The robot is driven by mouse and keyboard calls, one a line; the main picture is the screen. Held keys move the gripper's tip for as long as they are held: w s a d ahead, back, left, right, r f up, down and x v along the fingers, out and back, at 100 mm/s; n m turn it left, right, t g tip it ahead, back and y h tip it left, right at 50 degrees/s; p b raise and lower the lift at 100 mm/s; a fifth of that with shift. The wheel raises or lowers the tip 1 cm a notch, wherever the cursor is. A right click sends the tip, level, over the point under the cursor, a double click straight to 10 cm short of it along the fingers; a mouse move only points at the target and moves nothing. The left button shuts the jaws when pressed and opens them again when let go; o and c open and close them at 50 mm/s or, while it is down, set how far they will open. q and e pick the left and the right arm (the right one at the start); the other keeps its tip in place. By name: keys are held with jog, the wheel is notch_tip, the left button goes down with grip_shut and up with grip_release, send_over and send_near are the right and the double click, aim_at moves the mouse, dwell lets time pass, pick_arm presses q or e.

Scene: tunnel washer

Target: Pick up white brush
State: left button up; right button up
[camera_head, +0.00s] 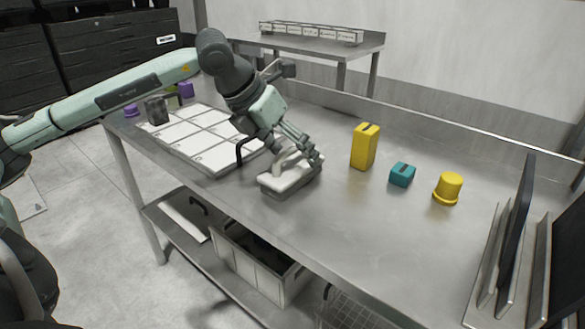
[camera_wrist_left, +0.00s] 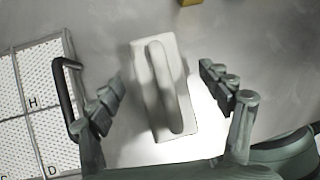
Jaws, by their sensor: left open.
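The white brush (camera_head: 287,177) lies on the steel table near its front edge, with its raised handle up. It also shows in the left wrist view (camera_wrist_left: 162,90), upright in the picture. My left gripper (camera_head: 297,157) is just above the brush in the head view. In the left wrist view the left gripper (camera_wrist_left: 165,97) is open, with one finger on each side of the brush and visible gaps between. Part of the brush is hidden behind the fingers in the head view. My right gripper is not in view.
A white lettered grid tray (camera_head: 203,128) with a black handle lies left of the brush. A yellow block (camera_head: 365,146), a teal block (camera_head: 402,174) and a yellow knob (camera_head: 448,188) stand to the right. Dark upright panels (camera_head: 518,240) are at far right. The table between is clear.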

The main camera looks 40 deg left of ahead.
aim_at(299, 160)
pick_arm(q)
jog(key=x, duration=0.3)
jog(key=shift+f, duration=0.2)
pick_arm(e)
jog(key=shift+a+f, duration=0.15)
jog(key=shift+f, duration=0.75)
pick_arm(q)
jog(key=shift+c, duration=0.4)
jog(key=c, duration=1.3)
jog(key=shift+r, duration=0.15)
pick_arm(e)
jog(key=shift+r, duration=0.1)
